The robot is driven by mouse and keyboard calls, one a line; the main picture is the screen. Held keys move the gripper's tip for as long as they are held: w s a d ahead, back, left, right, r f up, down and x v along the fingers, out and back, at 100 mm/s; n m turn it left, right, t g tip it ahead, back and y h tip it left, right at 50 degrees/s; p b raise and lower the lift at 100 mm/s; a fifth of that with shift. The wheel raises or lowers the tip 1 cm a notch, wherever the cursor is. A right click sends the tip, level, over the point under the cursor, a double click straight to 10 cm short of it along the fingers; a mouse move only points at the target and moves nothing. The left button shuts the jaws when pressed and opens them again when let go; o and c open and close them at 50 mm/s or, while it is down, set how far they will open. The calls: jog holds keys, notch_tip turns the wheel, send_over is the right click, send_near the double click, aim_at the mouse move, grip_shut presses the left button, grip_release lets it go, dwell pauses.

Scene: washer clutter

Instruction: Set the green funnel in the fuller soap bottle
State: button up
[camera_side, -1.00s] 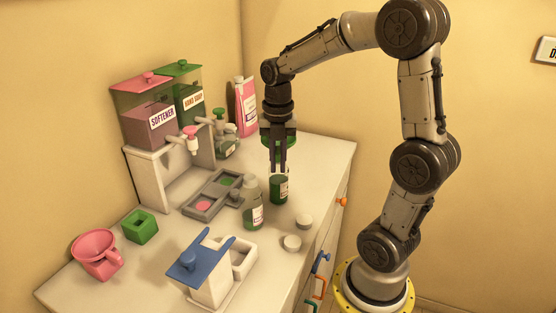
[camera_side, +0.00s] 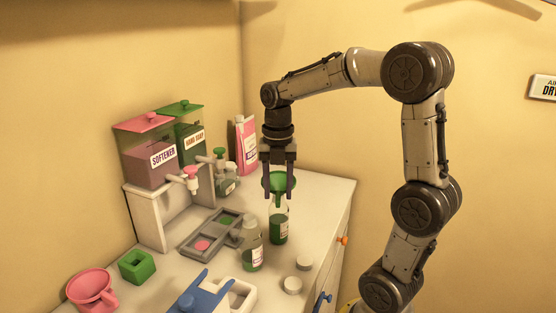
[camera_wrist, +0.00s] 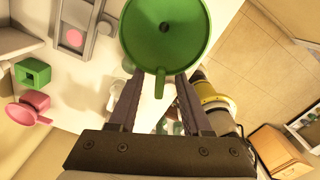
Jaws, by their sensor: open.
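The green funnel (camera_side: 279,183) sits upright with its spout in the neck of the clear bottle (camera_side: 279,228), which has a high level of green soap. A second bottle (camera_side: 251,250), in front and to the left, shows a lower green level. My gripper (camera_side: 279,194) is open, with its fingers spread at the funnel. In the wrist view the funnel (camera_wrist: 165,30) shows from above, its handle pointing between my gripper's open fingertips (camera_wrist: 160,85), with gaps on both sides. The bottle neck is partly hidden by the funnel in that view.
Two white caps (camera_side: 293,285) lie at the right counter edge. A grey tray (camera_side: 190,249) is left of the bottles. The dispenser stand (camera_side: 150,222), a tall pink bottle (camera_side: 246,145) and a pump bottle stand behind. A pink funnel (camera_side: 92,290) is front left.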

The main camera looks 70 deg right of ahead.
notch_tip(320, 180, up, 10)
jog(key=s+a+r+n+t, duration=0.1)
jog(key=s+a+r, duration=0.15)
jog(key=a, duration=0.25)
jog(key=s+a+f+m+t, duration=0.2)
jog(key=s+a+f+m, duration=0.2)
jog(key=m, duration=0.7)
jog(key=s+a+f+m+t, duration=0.2)
jog(key=s+a+f+m, duration=0.2)
jog(key=f+m, duration=0.3)
jog(key=s+m, duration=0.1)
jog(key=m, duration=0.4)
jog(key=shift+f+t, duration=0.2)
jog(key=shift+t, duration=0.1)
